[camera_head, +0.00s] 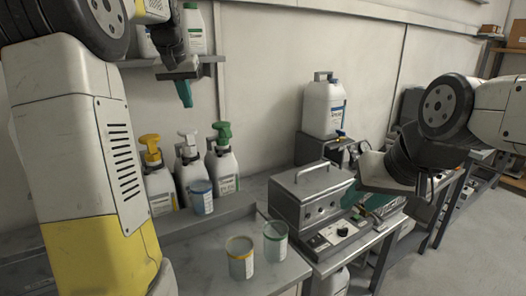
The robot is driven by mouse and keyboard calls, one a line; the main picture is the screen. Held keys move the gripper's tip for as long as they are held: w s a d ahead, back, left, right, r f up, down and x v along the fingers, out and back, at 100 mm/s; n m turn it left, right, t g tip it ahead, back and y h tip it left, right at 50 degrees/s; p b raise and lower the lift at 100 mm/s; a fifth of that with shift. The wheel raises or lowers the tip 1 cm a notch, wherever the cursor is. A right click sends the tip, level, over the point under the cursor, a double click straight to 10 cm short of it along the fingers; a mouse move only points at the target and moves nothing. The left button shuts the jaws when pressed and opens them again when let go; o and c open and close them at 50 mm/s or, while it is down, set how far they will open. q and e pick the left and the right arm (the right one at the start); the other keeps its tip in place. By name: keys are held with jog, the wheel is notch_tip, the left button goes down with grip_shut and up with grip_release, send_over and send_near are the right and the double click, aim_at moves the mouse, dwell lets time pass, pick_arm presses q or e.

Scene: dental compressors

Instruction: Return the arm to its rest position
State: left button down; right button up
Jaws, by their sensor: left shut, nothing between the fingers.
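My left gripper (185,93) is raised at the upper left, in front of the wall and a small shelf. Its teal fingers point down, closed together with nothing between them. My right gripper (366,203) hangs at the right, in front of the metal box and the bench equipment. Its two teal fingers look spread apart, with no object seen between them. The white and yellow links of my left arm fill the left side. My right arm comes in from the right edge.
Spray bottles with yellow, white and green heads (222,165) stand at the back of the bench. A blue-rimmed cup (201,198), a yellow-rimmed cup (240,260) and a green-rimmed cup (275,243) stand nearby. A metal box with a handle (312,200) and a white jug (323,108) are right of them.

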pick_arm(q)
jog(key=s+d+f, duration=0.4)
jog(key=s+d, duration=0.1)
jog(key=s, duration=0.4)
jog(key=s+d+f+m+t+h, duration=0.1)
jog(key=s+d+f, duration=0.3)
jog(key=s, duration=0.6)
jog(key=s+d+f+h, duration=0.1)
jog(key=s+d+f, duration=0.3)
jog(key=s, duration=0.6)
jog(key=shift+d+m, duration=0.4)
jog(key=shift+d, duration=0.55)
jog(key=shift+r, duration=0.1)
